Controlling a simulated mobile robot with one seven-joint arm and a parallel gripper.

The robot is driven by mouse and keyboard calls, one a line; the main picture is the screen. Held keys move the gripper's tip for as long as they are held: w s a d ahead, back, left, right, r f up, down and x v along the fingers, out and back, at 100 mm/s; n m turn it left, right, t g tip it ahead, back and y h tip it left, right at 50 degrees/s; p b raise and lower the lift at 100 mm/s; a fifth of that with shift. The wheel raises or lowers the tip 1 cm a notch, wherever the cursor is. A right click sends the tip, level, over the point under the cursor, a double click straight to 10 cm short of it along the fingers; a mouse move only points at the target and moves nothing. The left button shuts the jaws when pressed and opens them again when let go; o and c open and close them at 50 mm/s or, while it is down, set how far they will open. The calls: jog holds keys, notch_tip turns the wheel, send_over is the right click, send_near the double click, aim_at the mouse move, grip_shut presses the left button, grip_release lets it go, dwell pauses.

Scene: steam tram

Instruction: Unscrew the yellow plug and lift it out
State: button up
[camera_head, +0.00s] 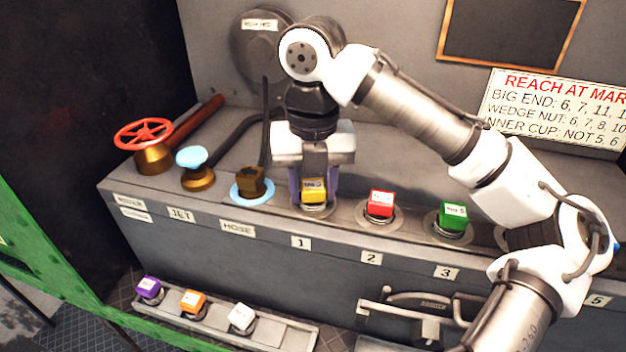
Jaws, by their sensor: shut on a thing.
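The yellow plug (313,190) is a square-headed block in the round socket above the label 1 on the grey bench. My gripper (314,184) points straight down over it, with a finger on each side, and is shut on the plug. The plug's head shows between the fingers, and its base appears low at the metal ring of the socket. Whether its thread is still engaged cannot be seen.
A red plug (380,204) and a green plug (453,216) stand close by on the right. A lower tray (285,335) holds purple, orange and white plugs.

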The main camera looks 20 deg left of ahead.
jog(key=shift+r, duration=0.1)
jog(key=shift+n+p, duration=0.5)
jog(key=n, duration=0.2)
jog(key=shift+n, duration=0.3)
jog(key=shift+n, duration=0.4)
jog(key=n, duration=0.3)
jog(key=shift+n, duration=0.4)
jog(key=shift+n, duration=0.5)
